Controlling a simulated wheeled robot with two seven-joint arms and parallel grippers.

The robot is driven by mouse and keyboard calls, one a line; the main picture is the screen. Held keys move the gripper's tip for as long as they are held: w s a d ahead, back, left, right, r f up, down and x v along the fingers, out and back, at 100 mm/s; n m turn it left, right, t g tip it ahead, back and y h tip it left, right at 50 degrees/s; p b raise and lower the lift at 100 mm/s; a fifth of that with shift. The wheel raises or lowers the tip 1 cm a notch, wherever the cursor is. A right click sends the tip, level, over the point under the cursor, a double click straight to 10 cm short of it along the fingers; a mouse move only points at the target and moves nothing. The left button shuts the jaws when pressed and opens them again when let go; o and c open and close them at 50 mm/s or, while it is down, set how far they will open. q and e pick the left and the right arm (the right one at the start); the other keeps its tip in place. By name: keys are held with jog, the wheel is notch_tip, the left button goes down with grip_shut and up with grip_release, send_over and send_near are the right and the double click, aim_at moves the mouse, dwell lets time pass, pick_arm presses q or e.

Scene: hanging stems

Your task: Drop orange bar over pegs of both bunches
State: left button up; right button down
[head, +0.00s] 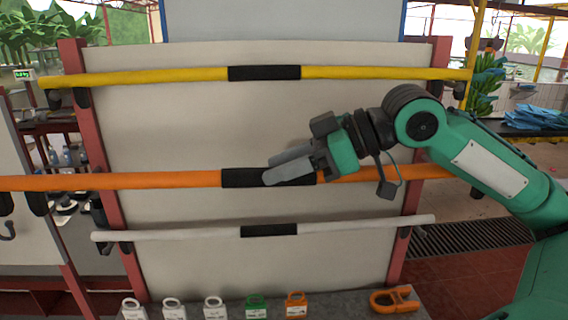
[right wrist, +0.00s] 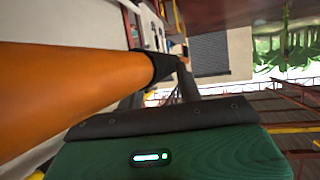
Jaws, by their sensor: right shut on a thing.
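The orange bar (head: 120,181) runs across the head view in front of the pale board, past the left edge of the picture. It has a black middle section (head: 240,178). My right gripper (head: 272,169) is shut on the orange bar at the right part of this black section. The right wrist view shows the orange length (right wrist: 70,92) and the black section (right wrist: 170,66) close up. The bar is nearly level, its right end slightly higher. My left gripper is not in view. I cannot make out the pegs of the two bunches.
A yellow bar (head: 150,76) is above and a white bar (head: 180,235) below, both at the board (head: 200,130) between red posts. Green bananas (head: 484,90) hang at the right.

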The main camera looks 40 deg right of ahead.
jog(key=s+a+b, duration=0.4)
jog(key=s+a, duration=0.1)
jog(key=s, duration=0.3)
jog(key=shift+s+a, duration=0.2)
jog(key=shift+s, duration=0.15)
dwell(0.4)
jog(key=shift+d+r, duration=0.1)
jog(key=shift+w+d+p, duration=0.6)
jog(key=shift+w+d, duration=0.05)
jog(key=shift+w, duration=0.5)
jog(key=shift+w+d+p, duration=0.55)
jog(key=shift+w+d, duration=0.15)
jog(key=shift+w, duration=0.4)
jog(key=shift+w+d+p, duration=0.6)
jog(key=shift+w+d, duration=0.05)
jog(key=shift+w, duration=0.5)
jog(key=shift+s, duration=0.1)
